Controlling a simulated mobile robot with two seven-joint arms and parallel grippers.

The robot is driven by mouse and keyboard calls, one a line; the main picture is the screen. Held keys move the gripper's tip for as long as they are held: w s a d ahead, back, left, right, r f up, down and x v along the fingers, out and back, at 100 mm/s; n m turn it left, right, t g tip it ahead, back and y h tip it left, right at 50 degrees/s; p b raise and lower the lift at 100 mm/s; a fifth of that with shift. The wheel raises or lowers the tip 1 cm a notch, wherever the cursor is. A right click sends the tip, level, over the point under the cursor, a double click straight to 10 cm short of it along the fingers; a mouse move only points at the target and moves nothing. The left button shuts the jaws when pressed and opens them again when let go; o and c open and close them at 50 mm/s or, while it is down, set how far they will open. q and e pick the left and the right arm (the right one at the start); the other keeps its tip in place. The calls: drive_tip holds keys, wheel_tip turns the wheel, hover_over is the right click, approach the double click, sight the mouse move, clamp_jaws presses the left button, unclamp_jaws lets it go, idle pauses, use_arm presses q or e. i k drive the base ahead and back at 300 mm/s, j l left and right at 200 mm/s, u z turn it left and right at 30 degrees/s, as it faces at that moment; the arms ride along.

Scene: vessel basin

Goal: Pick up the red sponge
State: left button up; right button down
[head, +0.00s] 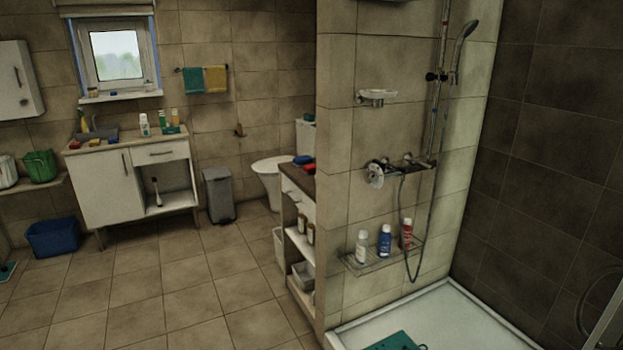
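A small red block (75,144), possibly a sponge, lies at the front left of the washstand top (128,144), beside a yellow block (95,142). Another red item (309,168) lies on the dark top of a narrow shelf unit (292,172), by a blue item (302,160); the partition wall partly hides it. Both red items are small and far off, so I cannot tell which is the sponge. Neither of my grippers is in view.
The tiled floor (180,300) is open in front of the washstand. A blue tub (53,238) and a grey bin (218,195) stand beside it. The partition wall (345,200) separates off the shower with its white tray (455,315). A toilet (270,176) stands behind the shelf unit.

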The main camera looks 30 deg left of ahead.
sight(310, 169)
drive_tip(key=j+u, duration=0.1)
drive_tip(key=j, duration=0.55)
drive_tip(key=i+j+u, duration=0.1)
drive_tip(key=j, duration=0.5)
drive_tip(key=i+j, duration=0.15)
drive_tip(key=j, duration=0.45)
drive_tip(key=i+j+z, duration=0.1)
drive_tip(key=z, duration=0.35)
drive_tip(key=j+z, duration=0.1)
drive_tip(key=z, duration=0.3)
drive_tip(key=i+j+z, duration=0.2)
drive_tip(key=j+z, duration=0.2)
drive_tip(key=j, duration=0.15)
drive_tip(key=i+j+z, duration=0.2)
drive_tip(key=j+z, duration=0.4)
drive_tip(key=j, duration=1.55)
drive_tip(key=i, duration=0.05)
